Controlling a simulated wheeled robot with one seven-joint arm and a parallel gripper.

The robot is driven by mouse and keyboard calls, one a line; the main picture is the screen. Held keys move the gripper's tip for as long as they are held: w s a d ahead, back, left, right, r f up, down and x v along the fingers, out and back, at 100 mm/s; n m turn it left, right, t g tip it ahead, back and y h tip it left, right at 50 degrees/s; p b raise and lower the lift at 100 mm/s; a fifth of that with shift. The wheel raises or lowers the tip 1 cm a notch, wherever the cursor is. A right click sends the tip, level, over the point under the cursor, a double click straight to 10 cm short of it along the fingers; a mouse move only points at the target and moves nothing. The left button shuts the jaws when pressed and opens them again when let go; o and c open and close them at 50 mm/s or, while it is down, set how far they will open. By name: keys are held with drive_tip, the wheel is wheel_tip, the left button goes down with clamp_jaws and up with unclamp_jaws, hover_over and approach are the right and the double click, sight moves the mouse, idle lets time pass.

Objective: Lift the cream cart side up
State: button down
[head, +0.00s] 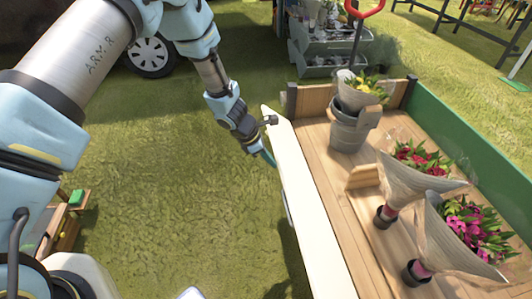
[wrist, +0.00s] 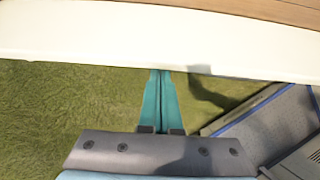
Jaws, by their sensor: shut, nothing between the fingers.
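The cream cart side (head: 303,208) is a long pale panel along the left edge of the wooden cart bed (head: 335,215). It leans outward from the bed in the head view. In the wrist view the cream side (wrist: 120,38) crosses the top of the picture. My gripper (head: 270,158) is at the outer left face of the panel, near its far end. In the wrist view my gripper's teal fingers (wrist: 157,75) are together, with nothing between them. Their tips are at the panel's lower edge; I cannot tell whether they touch it or reach under it.
A green side (head: 460,130) closes the right. A grey crate stand (head: 325,50) is behind, and a vehicle wheel (head: 150,55) is at the upper left. Grass left of the cart is open.

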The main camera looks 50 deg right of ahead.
drive_tip(key=r+p, duration=0.1)
drive_tip(key=s+d+r+y+p, duration=0.1)
drive_tip(key=p, duration=0.1)
drive_tip(key=r+p, duration=0.1)
drive_tip(key=p, duration=0.1)
drive_tip(key=shift+s+d+t, duration=0.35)
drive_tip(key=shift+t, duration=0.05)
drive_tip(key=shift+s+d+r+t+y+p, duration=0.45)
drive_tip(key=shift+y+p, duration=0.25)
drive_tip(key=shift+p, duration=0.5)
drive_tip(key=s+d+r+t+y+b, duration=0.2)
drive_tip(key=s+d+b, duration=0.3)
drive_tip(key=d, duration=0.3)
drive_tip(key=shift+s+d+r+y, duration=0.3)
drive_tip(key=shift+r+y, duration=0.2)
drive_tip(key=shift+r, duration=0.1)
